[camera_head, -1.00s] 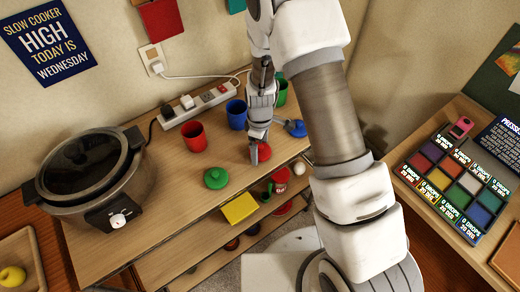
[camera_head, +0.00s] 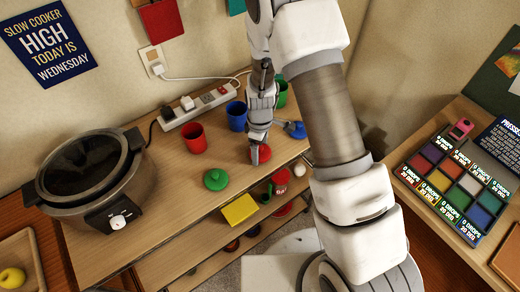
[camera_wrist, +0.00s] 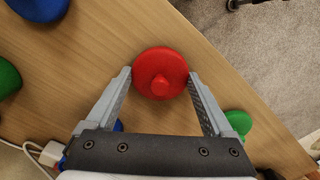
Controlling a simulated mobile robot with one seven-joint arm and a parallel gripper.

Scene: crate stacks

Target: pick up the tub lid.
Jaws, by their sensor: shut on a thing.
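The red tub lid (camera_wrist: 160,75) is a round disc with a small knob on top. In the wrist view it sits between the two fingertips of my gripper (camera_wrist: 160,80), one at each side of its rim. My gripper is shut on it. In the head view the red lid (camera_head: 262,154) is at the front edge of the table, with my gripper (camera_head: 256,152) over it and hiding part of it. I cannot tell any gap between lid and tabletop.
A green lid (camera_head: 215,180) lies to the left and a blue lid (camera_head: 296,130) to the right. Red (camera_head: 194,137), blue (camera_head: 236,115) and green (camera_head: 280,93) tubs stand behind. A slow cooker (camera_head: 82,170) stands far left. The power strip (camera_head: 205,103) lies at the back.

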